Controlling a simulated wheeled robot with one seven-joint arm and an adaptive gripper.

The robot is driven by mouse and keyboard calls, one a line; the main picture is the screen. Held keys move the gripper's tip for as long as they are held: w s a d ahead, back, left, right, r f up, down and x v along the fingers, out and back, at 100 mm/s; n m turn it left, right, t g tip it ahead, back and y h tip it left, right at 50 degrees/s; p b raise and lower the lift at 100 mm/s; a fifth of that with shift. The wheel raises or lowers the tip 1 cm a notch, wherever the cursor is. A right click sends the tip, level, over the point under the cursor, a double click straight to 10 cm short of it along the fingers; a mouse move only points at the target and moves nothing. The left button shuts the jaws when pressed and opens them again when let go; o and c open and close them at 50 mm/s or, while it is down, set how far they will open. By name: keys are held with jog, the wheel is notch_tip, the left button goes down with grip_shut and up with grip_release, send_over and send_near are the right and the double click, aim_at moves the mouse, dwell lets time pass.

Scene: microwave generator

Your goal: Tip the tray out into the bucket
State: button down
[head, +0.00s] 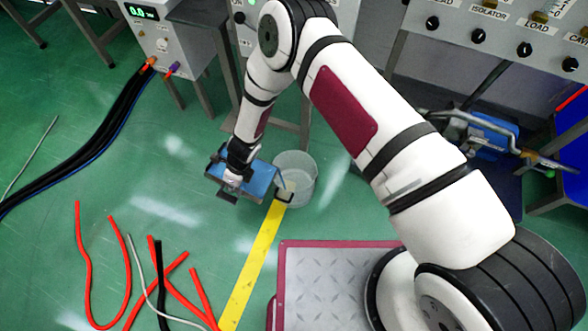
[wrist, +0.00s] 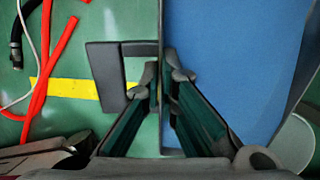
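The blue tray (head: 262,180) hangs from my gripper (head: 236,180) above the floor, tilted. Its right end is beside or over the rim of the bucket (head: 303,172); I cannot tell which. The bucket is pale, translucent and upright. In the wrist view the fingers of my gripper (wrist: 162,80) close on the tray's edge, with the blue face of the tray (wrist: 235,70) to the right and a dark handle (wrist: 104,75) to the left. The blue face shows no loose things; any contents are hidden. A pale curved part of the bucket (wrist: 297,145) shows at lower right.
Red, grey and black hoses (head: 128,270) lie on the green floor at lower left. A yellow stripe (head: 252,262) runs to the bucket. Equipment cabinets (head: 170,45) and table legs stand behind. Thick black cables (head: 105,125) lie to the left.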

jog(key=shift+w+d+r+y, duration=0.3)
jog(key=shift+w+r, duration=0.1)
jog(key=shift+r, duration=0.15)
jog(key=shift+s+a, duration=0.2)
jog(key=shift+a, duration=0.05)
jog(key=shift+w+d, duration=0.1)
jog(key=shift+d, duration=0.1)
jog(key=shift+d+r, duration=0.1)
jog(key=shift+r, duration=0.15)
jog(key=shift+w+d+r+y, duration=0.1)
jog(key=shift+w+r+y, duration=0.1)
jog(key=shift+y, duration=0.1)
jog(key=shift+s+d+r, duration=0.1)
jog(key=shift+d+r, duration=0.05)
jog(key=shift+d, duration=0.1)
